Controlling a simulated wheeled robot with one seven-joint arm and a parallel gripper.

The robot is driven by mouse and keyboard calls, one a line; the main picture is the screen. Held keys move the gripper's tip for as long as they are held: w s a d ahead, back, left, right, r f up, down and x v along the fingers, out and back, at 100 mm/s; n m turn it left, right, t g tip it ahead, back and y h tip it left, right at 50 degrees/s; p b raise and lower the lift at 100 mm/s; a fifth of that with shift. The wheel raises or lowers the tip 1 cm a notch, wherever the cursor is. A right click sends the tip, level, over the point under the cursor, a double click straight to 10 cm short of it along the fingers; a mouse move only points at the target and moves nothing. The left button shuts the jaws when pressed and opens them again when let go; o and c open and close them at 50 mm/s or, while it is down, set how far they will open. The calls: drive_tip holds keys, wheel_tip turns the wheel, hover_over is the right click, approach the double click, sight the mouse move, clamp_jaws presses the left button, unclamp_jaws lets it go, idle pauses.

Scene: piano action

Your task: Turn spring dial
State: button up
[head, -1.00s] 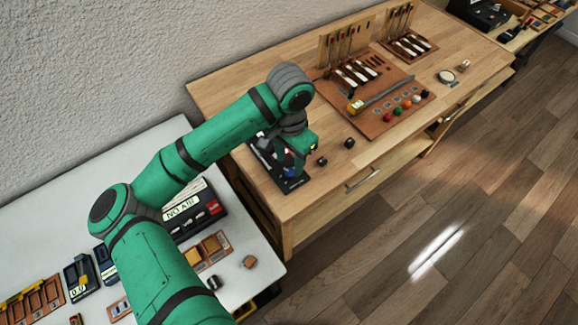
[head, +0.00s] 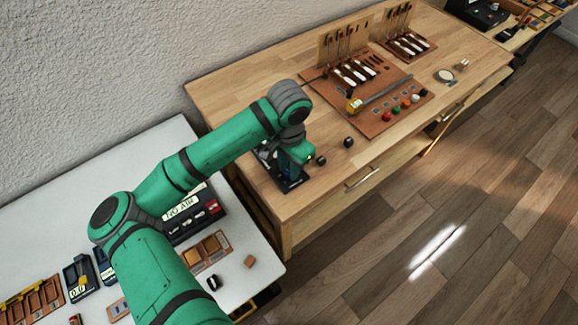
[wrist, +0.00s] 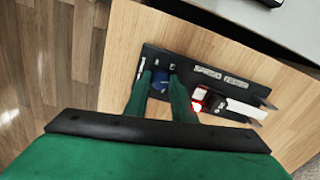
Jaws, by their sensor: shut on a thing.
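The spring tester is a dark flat plate at the near left corner of the wooden bench, partly hidden by my arm in the head view (head: 291,186). In the head view the dial and the fingertips are hidden behind my green wrist.
Two small black knobs (head: 348,142) stand on the bench right of the tester. A brown tool board (head: 385,122) with coloured buttons and a rod lies further right. A white table (head: 130,160) with a "NO AIR" box (head: 190,212) stands to the left.

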drive_tip(key=shift+w+m, duration=0.1)
drive_tip(key=shift+m, duration=1.2)
drive_tip(key=o, duration=1.1)
drive_tip(key=shift+c, duration=0.2)
wheel_tip(320, 180, up, 11)
drive_tip(key=shift+f, duration=0.1)
